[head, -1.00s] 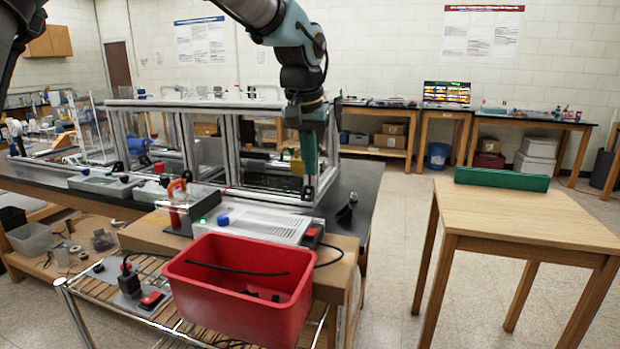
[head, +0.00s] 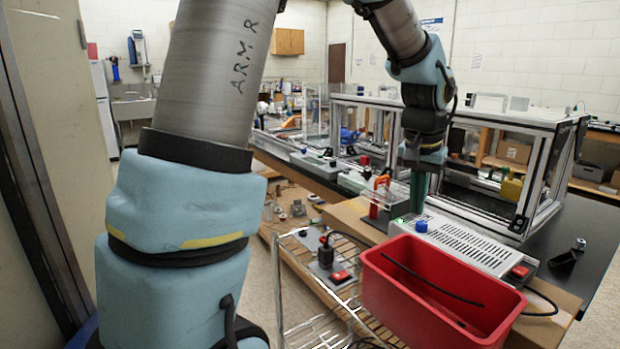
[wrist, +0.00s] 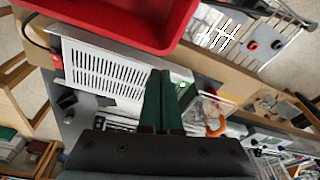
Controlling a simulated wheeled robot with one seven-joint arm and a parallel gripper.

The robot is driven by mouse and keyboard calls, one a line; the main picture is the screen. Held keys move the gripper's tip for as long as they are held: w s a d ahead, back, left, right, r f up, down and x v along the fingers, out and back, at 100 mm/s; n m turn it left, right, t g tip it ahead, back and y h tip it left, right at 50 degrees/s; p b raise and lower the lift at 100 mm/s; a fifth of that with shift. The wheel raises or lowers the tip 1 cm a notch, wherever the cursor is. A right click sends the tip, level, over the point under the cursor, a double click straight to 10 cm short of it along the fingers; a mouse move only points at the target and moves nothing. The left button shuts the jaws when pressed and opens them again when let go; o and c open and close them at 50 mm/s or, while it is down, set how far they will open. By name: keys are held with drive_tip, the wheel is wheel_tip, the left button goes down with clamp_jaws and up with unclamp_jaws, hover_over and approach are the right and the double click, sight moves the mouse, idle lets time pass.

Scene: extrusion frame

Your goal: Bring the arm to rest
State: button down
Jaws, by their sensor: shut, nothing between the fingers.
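My gripper (head: 418,192) points down in the head view, in front of the extrusion frame (head: 500,125) and beyond the red bin (head: 400,285). Its green fingers are together with nothing between them. In the wrist view the closed fingers (wrist: 162,85) reach over the vented power supply box (wrist: 105,72), near a small green light. The arm is bent, with its upper links large in the left of the head view. Nothing is held.
The vented box (head: 470,240) and an orange-handled tool (head: 378,195) sit close to the gripper. A black bracket (head: 568,258) lies on the dark bench at right.

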drive_tip(key=s+a+f+n, duration=0.2)
drive_tip(key=a, duration=0.7)
drive_tip(key=s+a+f+n, duration=0.2)
drive_tip(key=a+f, duration=0.1)
drive_tip(key=a, duration=0.7)
drive_tip(key=s+a+f+n+y, duration=0.1)
drive_tip(key=s+a+f+n, duration=0.1)
drive_tip(key=a, duration=0.8)
drive_tip(key=shift+f+n, duration=0.3)
drive_tip(key=shift+f, duration=0.4)
